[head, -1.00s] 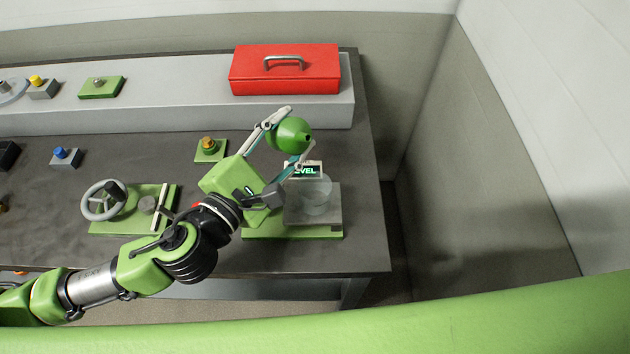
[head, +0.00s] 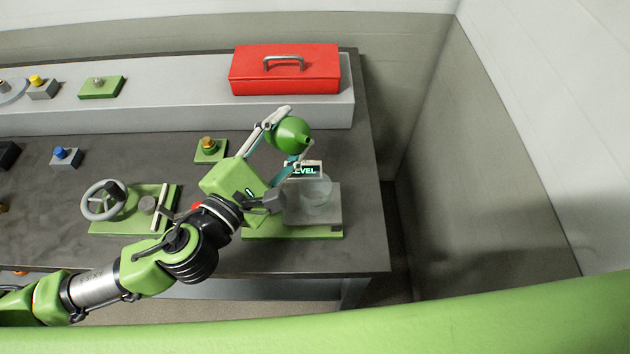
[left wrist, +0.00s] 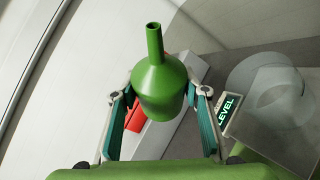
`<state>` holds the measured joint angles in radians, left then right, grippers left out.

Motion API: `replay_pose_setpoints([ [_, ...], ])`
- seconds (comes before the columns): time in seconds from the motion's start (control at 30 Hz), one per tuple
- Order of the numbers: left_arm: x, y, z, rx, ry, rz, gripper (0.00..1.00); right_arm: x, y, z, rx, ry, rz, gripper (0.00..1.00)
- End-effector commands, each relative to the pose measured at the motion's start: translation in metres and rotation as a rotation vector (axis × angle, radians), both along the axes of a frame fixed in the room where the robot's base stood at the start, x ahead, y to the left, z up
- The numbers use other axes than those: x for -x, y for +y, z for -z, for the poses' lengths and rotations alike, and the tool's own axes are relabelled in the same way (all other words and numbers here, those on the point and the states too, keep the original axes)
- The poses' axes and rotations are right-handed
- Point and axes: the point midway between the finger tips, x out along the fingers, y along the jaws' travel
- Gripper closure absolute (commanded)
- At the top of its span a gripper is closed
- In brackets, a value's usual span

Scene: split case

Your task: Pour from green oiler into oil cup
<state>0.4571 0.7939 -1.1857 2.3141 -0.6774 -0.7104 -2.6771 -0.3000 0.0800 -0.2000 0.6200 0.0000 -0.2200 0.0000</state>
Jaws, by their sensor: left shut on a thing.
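The green oiler (head: 289,133) is held above the bench by my left gripper (head: 285,137), which is shut around its body. Its spout points toward the right in the head view. In the left wrist view the oiler (left wrist: 159,86) sits between the two teal-padded fingers, spout toward the top of the picture. The clear oil cup (head: 316,192) stands on a green and grey base below and right of the oiler. It also shows in the left wrist view (left wrist: 265,88), right of the gripper. I see no oil stream. My right gripper is not in view.
A small LEVEL display (head: 304,170) stands just behind the cup, close to the gripper. A red toolbox (head: 285,72) sits on the raised grey shelf (head: 180,109). A handwheel fixture (head: 102,200) is at left, and the bench ends right of the cup.

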Motion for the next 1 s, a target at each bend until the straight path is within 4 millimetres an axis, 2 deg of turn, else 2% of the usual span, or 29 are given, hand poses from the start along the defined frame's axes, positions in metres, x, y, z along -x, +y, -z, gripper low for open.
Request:
replay_pose_setpoints([
  [1.0,-0.003,0.001,0.012,-0.029,-0.061,-0.002,0.85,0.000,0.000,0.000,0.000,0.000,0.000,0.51],
])
